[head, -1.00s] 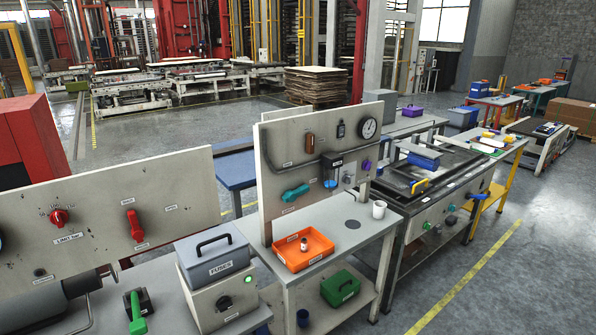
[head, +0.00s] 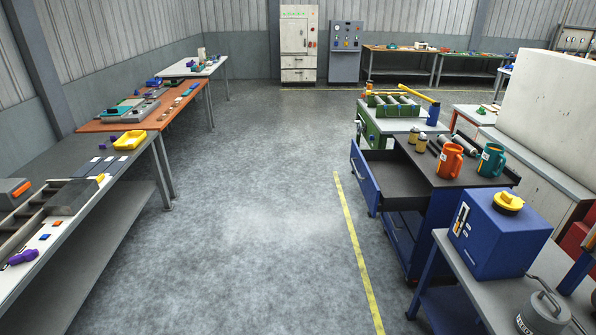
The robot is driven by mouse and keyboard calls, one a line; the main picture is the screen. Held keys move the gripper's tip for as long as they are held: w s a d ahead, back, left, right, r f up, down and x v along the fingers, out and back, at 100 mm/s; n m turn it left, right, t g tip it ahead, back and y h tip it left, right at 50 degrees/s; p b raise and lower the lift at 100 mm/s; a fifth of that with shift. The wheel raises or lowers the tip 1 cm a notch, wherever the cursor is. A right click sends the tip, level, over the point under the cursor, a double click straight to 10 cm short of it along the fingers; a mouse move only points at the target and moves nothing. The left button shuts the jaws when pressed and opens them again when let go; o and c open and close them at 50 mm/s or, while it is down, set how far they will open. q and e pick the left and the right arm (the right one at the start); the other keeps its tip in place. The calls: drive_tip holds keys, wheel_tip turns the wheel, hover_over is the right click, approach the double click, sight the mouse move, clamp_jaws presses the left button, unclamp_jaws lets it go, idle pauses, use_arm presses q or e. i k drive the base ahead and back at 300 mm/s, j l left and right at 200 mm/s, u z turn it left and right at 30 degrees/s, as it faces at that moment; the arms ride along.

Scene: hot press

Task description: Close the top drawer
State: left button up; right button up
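A blue tool cabinet (head: 430,208) with a dark top stands right of centre in the head view. Its top drawer (head: 367,180) is pulled open toward the left, with a blue front and a dark inside. Two mugs, orange (head: 449,161) and teal (head: 491,160), stand on the cabinet top with small canisters (head: 421,143). Neither of my grippers is in view.
A grey floor aisle (head: 260,220) with a yellow line (head: 356,255) runs clear left of the cabinet. Workbenches (head: 110,215) line the left. A bench with a blue box (head: 497,236) stands at the near right. A white cabinet (head: 299,45) stands at the back.

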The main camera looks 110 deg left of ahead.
sight(389, 181)
drive_tip(key=u, duration=3.25)
drive_tip(key=i+z, duration=0.15)
drive_tip(key=i, duration=0.55)
drive_tip(key=i+j+z, duration=0.15)
drive_tip(key=i, duration=0.5)
drive_tip(key=j, duration=0.1)
